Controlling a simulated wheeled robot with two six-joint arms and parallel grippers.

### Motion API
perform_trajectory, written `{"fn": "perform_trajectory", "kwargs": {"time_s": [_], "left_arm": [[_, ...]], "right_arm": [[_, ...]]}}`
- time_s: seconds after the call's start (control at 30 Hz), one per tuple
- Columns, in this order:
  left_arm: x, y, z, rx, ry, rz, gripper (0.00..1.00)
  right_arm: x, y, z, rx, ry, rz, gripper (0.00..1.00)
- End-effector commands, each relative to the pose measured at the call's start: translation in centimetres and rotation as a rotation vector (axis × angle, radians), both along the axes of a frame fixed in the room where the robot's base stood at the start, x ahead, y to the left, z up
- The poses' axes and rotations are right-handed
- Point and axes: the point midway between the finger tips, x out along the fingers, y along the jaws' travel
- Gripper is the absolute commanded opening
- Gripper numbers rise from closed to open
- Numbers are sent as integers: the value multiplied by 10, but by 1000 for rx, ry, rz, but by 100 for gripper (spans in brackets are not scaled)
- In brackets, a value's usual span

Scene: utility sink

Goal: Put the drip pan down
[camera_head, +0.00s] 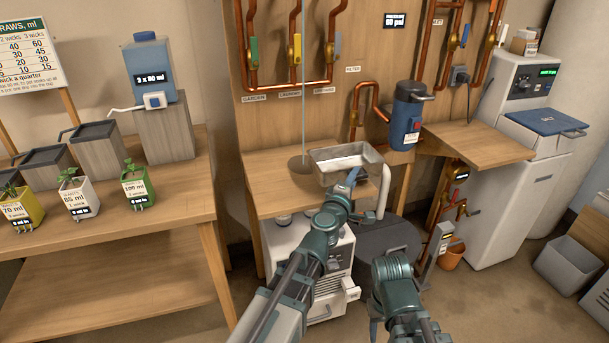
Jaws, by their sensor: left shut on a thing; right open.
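The drip pan (328,176) is a shallow, open metal tray in the middle of the head view, at the small wooden shelf (268,187). My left gripper (352,179) is shut on its near side, toward the right. The pan looks level; I cannot tell whether its underside touches the shelf. The gripper hides part of the pan's near wall. My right gripper (398,254) is open and empty, lower and to the right, in front of a dark round stool-like top (372,236). Its fingertips are hard to make out.
A thin vertical line comes down to a dark round spot (299,163) on the shelf, left of the pan. A blue cylinder (406,115) hangs behind right. A white curved pipe (384,192) stands beside the pan. A white boxy machine (290,243) is below. Free shelf lies left.

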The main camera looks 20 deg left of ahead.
Motion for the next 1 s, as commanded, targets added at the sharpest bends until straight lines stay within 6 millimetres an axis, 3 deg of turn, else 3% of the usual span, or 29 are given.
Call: {"fn": "perform_trajectory", "kwargs": {"time_s": [0.17, 0.7, 1.0], "left_arm": [[4, 8, -1, 0, 0, 2, 0], [56, 125, -13, 0, 0, 3, 0], [64, 147, -15, 0, 0, -1, 0]], "right_arm": [[0, 0, -1, 0, 0, 0, 50], [0, 0, -13, 0, 0, 0, 50], [0, 0, -15, 0, 0, 0, 50]]}}
